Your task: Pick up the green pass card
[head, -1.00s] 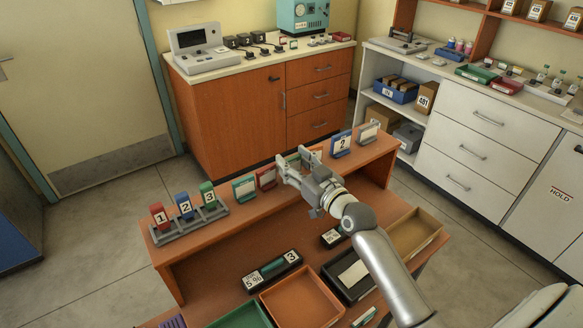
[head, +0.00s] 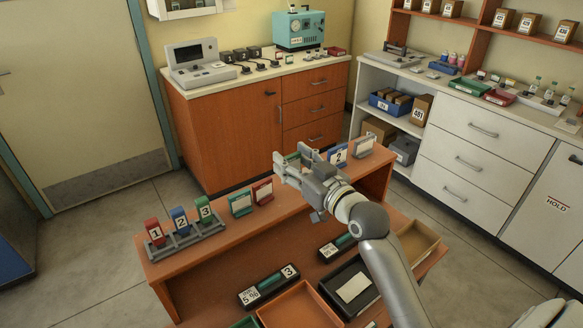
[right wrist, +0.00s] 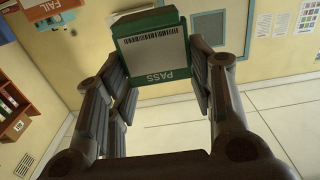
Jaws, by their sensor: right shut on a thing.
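My right gripper (head: 291,160) is shut on the green pass card (head: 293,156) above the top shelf of the orange-brown bench (head: 225,236). In the head view the gripper largely hides the card. In the right wrist view the card (right wrist: 153,52) sits between the fingers, with a white face, a barcode and the word PASS upside down. In that view nothing is seen touching the card except the fingers. My left gripper is not in view.
On the shelf stand another green card (head: 240,203), a red card (head: 262,192), a blue card marked 2 (head: 338,155) and a pale card (head: 363,148). A grey rack (head: 188,241) holds numbered red, blue and green pieces. Trays lie on the lower level.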

